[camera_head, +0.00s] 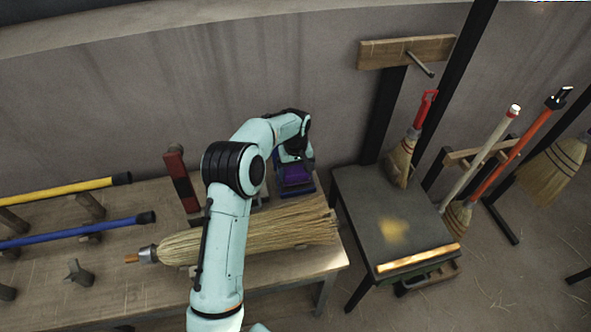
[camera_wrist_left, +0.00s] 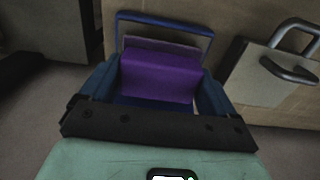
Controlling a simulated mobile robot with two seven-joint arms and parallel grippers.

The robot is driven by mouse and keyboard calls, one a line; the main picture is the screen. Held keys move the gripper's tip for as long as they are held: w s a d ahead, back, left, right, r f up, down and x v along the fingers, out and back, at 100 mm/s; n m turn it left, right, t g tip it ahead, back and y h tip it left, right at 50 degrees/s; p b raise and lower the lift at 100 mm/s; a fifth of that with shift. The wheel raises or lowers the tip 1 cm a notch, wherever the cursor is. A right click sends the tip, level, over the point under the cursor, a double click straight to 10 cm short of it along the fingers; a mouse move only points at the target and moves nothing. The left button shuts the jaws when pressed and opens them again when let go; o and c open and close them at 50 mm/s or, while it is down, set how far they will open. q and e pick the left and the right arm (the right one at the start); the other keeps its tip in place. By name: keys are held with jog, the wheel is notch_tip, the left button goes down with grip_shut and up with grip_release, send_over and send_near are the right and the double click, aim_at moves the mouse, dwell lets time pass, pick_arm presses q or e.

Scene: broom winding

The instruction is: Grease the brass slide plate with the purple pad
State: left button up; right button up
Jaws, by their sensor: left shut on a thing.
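The purple pad (camera_head: 296,174) is at the back right end of the wooden bench in the head view. It also shows in the left wrist view (camera_wrist_left: 160,77), with dark blue parts around it. My left gripper (camera_head: 294,160) reaches down from above and is shut on the pad; the fingers show on both sides of it in the wrist view (camera_wrist_left: 160,98). A long brass-coloured strip (camera_head: 418,257) lies along the front edge of a dark side table; I cannot tell whether it is the slide plate. My right gripper is not in view.
The wooden bench (camera_head: 120,290) carries a straw broom head (camera_head: 290,226), a red upright block (camera_head: 182,182), and yellow (camera_head: 65,187) and blue (camera_head: 75,232) handles. The dark side table (camera_head: 365,210) has a mostly clear top with a small broom at its back. Other brooms stand at right.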

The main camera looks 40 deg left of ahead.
aim_at(296, 170)
pick_arm(q)
jog(key=shift+f, duration=0.5)
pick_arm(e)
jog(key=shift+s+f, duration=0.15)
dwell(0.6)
pick_arm(q)
jog(key=shift+s+f, duration=0.1)
dwell(1.0)
jog(key=shift+r+p, duration=1.25)
jog(key=shift+r, duration=2.4)
jog(key=shift+f, duration=0.1)
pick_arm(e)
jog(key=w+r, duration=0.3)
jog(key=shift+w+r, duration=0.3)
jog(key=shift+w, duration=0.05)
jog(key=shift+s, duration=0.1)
